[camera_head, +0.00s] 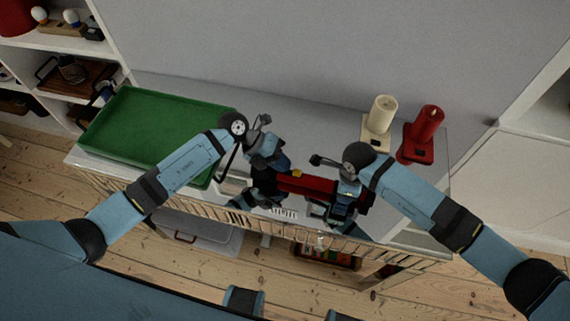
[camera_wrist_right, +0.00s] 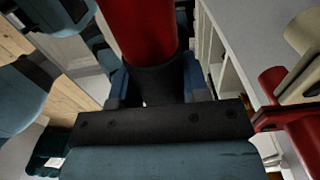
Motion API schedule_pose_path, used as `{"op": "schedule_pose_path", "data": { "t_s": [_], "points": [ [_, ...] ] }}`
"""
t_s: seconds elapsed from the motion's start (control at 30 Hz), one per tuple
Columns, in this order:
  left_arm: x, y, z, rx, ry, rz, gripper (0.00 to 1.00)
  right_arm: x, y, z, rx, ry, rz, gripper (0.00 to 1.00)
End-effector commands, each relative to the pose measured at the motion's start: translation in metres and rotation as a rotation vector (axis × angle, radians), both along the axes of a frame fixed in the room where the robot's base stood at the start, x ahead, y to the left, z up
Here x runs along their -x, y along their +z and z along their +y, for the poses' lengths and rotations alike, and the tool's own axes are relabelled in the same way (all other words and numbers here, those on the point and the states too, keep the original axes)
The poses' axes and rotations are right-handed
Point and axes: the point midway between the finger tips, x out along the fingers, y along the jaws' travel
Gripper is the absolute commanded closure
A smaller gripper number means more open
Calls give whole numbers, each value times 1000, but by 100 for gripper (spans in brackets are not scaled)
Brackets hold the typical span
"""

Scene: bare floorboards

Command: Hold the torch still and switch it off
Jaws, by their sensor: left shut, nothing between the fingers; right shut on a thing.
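The torch (camera_head: 312,185) has a red body with a dark head at its left end and a small yellow patch (camera_head: 297,174) on top. It lies roughly level above the front of the table. My right gripper (camera_head: 345,202) is shut around its right part. In the right wrist view the torch (camera_wrist_right: 142,28) runs up from between the fingers, its lower part dark. My left gripper (camera_head: 272,168) is shut and empty, close to the torch's dark head and left of the yellow patch. I cannot tell whether it touches the torch.
A green tray (camera_head: 122,106) covers the left of the grey tabletop (camera_head: 317,122). A wall closes off the back; white shelves (camera_head: 65,45) stand at left.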

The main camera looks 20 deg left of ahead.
Motion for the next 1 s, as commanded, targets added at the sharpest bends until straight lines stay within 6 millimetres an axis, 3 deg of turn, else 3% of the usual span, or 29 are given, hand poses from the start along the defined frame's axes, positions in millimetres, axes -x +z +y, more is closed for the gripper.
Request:
{"op": "schedule_pose_path", "data": {
  "t_s": [0.4, 0.93, 0.97, 1.0],
  "points": [
    [-1, 51, 55, -2, 0, -3, 100, 0, 0, 0, -1, 0, 0, 89],
    [-1, 59, 62, 1, 0, 0, 100, 0, 0, 0, 0, 0, 0, 89],
    [-1, 58, 62, 1, 0, 0, 100, 0, 0, 0, 0, 0, 0, 53],
    [-1, 58, 62, 1, 0, 0, 100, 0, 0, 0, 0, 0, 0, 44]
  ]
}}
